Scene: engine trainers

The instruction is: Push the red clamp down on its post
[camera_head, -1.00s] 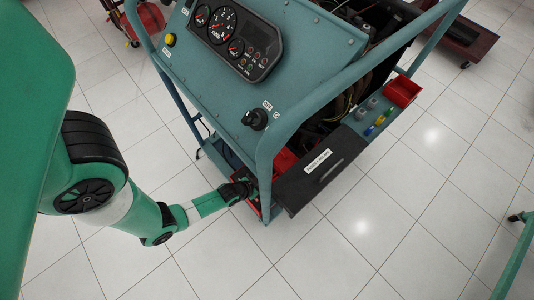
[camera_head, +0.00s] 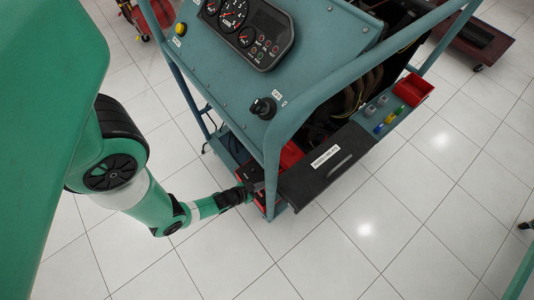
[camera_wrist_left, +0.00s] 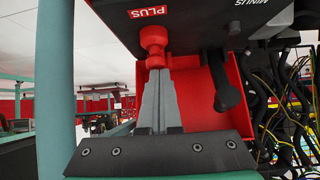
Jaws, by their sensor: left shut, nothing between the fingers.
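The red clamp (camera_wrist_left: 153,40) shows in the left wrist view below the PLUS label of a black battery (camera_wrist_left: 200,22). My left gripper (camera_wrist_left: 160,95) is shut, with its grey fingertips pointing at the lower end of the clamp. The tips overlap the clamp's lower end in the picture; I cannot tell whether they touch it. The post is hidden. In the head view my left gripper (camera_head: 248,192) reaches in at the lower front corner of the teal engine trainer (camera_head: 235,75), where the clamp cannot be made out. My right gripper is not in view.
A black clamp (camera_wrist_left: 228,88) with a cable hangs to the right of the red one, beside loose wires (camera_wrist_left: 275,100). A red tray wall (camera_wrist_left: 195,95) lies behind my fingers. The trainer's teal frame post (camera_wrist_left: 55,80) stands close on the left.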

